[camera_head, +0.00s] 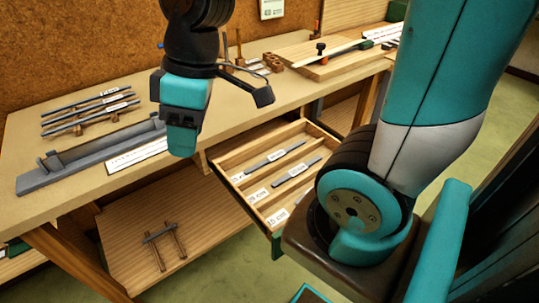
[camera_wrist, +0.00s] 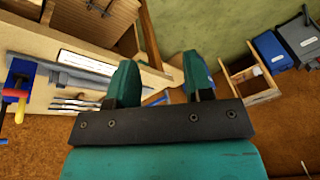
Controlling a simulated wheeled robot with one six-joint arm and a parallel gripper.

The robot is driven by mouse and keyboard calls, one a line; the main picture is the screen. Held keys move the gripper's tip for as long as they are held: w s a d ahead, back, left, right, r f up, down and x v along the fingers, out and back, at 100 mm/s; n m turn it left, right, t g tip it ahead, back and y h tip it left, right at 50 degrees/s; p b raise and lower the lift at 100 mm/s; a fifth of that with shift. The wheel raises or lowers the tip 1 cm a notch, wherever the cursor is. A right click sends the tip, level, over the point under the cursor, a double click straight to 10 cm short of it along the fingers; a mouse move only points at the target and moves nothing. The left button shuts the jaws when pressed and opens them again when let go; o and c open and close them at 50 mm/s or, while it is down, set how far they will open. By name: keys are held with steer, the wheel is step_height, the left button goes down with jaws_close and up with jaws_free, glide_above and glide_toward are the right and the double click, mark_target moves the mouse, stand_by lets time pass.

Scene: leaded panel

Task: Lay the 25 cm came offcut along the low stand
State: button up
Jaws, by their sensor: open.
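Two thin grey came strips lie in the open drawer (camera_head: 233,158), an upper-left one (camera_head: 273,158) and a lower-right one (camera_head: 297,169). Paper labels lie at the compartments' front ends; the nearest reads about 15 cm, the others are too small to read surely. A low wooden stand (camera_head: 168,252) with two rails sits on the lower shelf, with a short grey bar (camera_head: 158,233) across its far end. My gripper (camera_head: 183,145) hangs above the bench's front edge, left of the drawer, pointing down. In the wrist view its fingers (camera_wrist: 161,82) are apart with nothing between them.
On the bench (camera_head: 225,115), a rack of several came strips (camera_head: 88,112) and a long grey tool (camera_head: 95,155) with a label lie at left. A wooden board (camera_head: 325,62) lies at the back right. The lower shelf (camera_head: 205,222) is mostly clear around the stand.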

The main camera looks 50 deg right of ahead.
steer(key=w+d+f+n+h+b, duration=0.15)
steer(key=w+d+f, duration=0.35)
steer(key=w+d, duration=0.5)
steer(key=n+h+b, duration=0.2)
steer(key=n, duration=0.3)
glide_above(276, 155)
steer(key=shift+g, duration=0.4)
step_height(276, 155, down, 21)
steer(key=shift+s, duration=0.1)
steer(key=shift+f+p, duration=0.3)
steer(key=shift+f, duration=2.55)
jaws_close()
